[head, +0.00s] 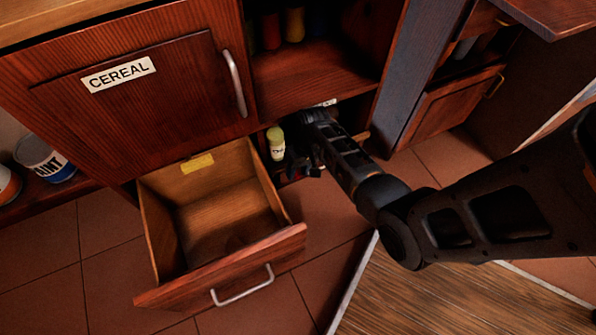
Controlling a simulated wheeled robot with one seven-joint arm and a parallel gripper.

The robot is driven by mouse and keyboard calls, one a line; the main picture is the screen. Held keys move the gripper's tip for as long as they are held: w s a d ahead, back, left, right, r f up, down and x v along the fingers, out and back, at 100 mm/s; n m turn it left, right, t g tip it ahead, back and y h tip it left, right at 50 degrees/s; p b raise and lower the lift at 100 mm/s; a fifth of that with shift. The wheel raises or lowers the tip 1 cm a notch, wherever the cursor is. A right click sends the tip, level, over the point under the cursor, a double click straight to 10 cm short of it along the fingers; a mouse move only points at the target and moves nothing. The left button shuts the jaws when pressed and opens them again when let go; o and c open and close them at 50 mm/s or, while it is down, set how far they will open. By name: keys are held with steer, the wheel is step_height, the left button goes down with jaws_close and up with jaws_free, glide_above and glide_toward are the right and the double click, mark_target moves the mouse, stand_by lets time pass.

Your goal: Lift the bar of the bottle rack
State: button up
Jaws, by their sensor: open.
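A small bottle (276,143) with a pale yellow-green cap and a white label stands upright in the low opening just right of the open drawer. Other dark bottle-like shapes are partly hidden beside it. The rack's bar cannot be made out; my arm and gripper cover much of that opening. My gripper (305,161) is black and open, at the front of the opening just right of the bottle. Whether it touches the rack or its bar cannot be told.
An empty open drawer (225,207) sticks out close on the left of my gripper. The CEREAL door (145,85) is shut. Above is an open shelf (312,75) holding several jars. Paint cans (43,158) stand at far left. Tiled floor (325,200) is clear in front.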

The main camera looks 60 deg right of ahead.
jaws_close()
stand_by(0.4)
stand_by(0.4)
